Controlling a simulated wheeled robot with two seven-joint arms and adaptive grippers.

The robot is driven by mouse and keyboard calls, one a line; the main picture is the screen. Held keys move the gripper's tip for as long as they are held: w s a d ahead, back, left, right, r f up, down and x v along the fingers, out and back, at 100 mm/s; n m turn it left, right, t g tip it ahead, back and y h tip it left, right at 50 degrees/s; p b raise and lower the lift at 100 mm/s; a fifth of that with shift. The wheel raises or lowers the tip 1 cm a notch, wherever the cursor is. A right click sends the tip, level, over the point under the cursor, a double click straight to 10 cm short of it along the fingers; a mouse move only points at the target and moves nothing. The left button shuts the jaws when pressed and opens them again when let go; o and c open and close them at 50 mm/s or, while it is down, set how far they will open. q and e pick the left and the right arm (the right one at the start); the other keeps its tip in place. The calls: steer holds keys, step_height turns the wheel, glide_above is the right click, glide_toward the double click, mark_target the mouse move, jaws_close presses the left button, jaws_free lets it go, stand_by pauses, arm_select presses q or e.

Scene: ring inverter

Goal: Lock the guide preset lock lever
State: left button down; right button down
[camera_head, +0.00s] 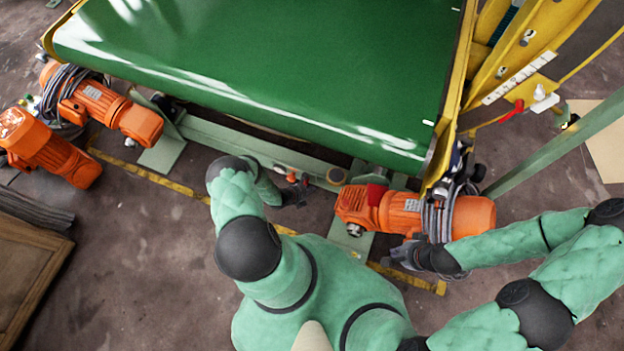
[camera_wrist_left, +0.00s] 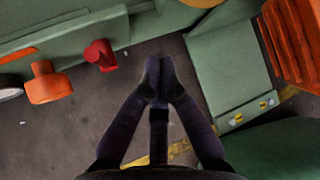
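A red lever (camera_head: 512,110) sits on the yellow upright frame at the upper right, beside a white knob; I cannot tell for sure that it is the guide preset lock lever. My left gripper (camera_head: 300,194) is low at the front of the green conveyor, well away from that lever. In the left wrist view the left fingertips (camera_wrist_left: 158,80) meet with nothing between them. A red knob (camera_wrist_left: 100,54) and an orange knob (camera_wrist_left: 46,84) lie to their left, apart from them. My right gripper (camera_head: 396,256) is beside the right orange motor; its finger opening is unclear.
The green conveyor belt (camera_head: 260,60) fills the top middle. An orange motor (camera_head: 400,212) with coiled cables stands at its right front corner, and other orange motors (camera_head: 50,148) are at the left. A green post (camera_head: 560,145) slants across the right.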

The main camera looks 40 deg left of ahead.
arm_select(q)
steer(key=s+a, duration=0.5)
steer(key=s, duration=0.2)
steer(key=shift+s+a+p, duration=0.25)
steer(key=shift+a+p, duration=0.05)
steer(key=shift+p, duration=0.1)
stand_by(0.3)
